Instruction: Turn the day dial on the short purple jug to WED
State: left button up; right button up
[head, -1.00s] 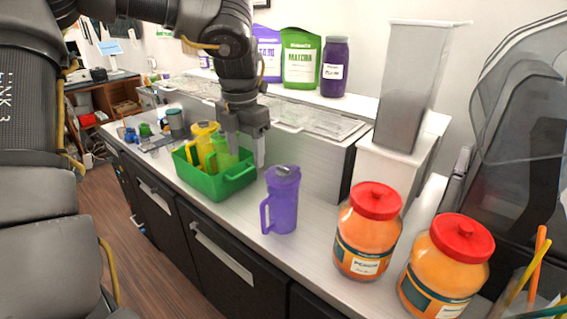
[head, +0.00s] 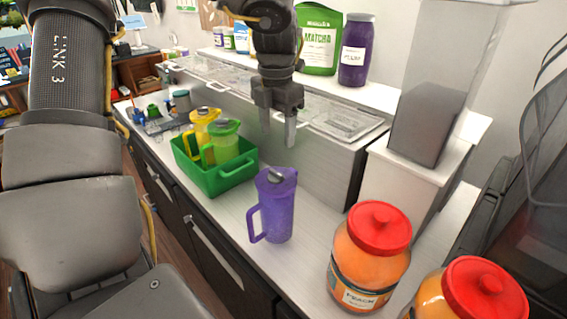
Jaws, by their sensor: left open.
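The short purple jug (head: 276,212) stands upright on the white counter, with its handle toward the left. The dial on its lid (head: 277,177) shows as a small grey patch; its lettering is too small to read. My left gripper (head: 278,138) points down above and just behind the jug, its two fingers apart with nothing between them. It does not touch the jug. My right gripper does not show in the head view.
A green bin (head: 214,178) holding yellow and green jugs stands left of the purple jug. Peach jars with red lids (head: 371,256) stand to the right. A steel-topped counter unit (head: 316,150) rises behind. Bare counter (head: 312,245) lies around the jug.

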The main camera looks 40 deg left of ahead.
aim_at(276, 172)
pick_arm(q)
jog(key=f+p, duration=0.1)
jog(key=f, duration=0.3)
jog(key=f+p, duration=0.1)
jog(key=f, duration=0.3)
jog(key=shift+s+f, duration=0.2)
jog(key=shift+f, duration=0.2)
jog(key=shift+s+f+p, duration=0.1)
jog(key=shift+f+p, duration=0.2)
jog(key=shift+f, duration=0.5)
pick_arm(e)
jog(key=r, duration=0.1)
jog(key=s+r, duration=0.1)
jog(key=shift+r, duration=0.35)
pick_arm(q)
jog(key=shift+c, duration=0.2)
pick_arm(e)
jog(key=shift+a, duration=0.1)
pick_arm(q)
jog(key=c, duration=0.9)
jog(key=shift+c, duration=0.2)
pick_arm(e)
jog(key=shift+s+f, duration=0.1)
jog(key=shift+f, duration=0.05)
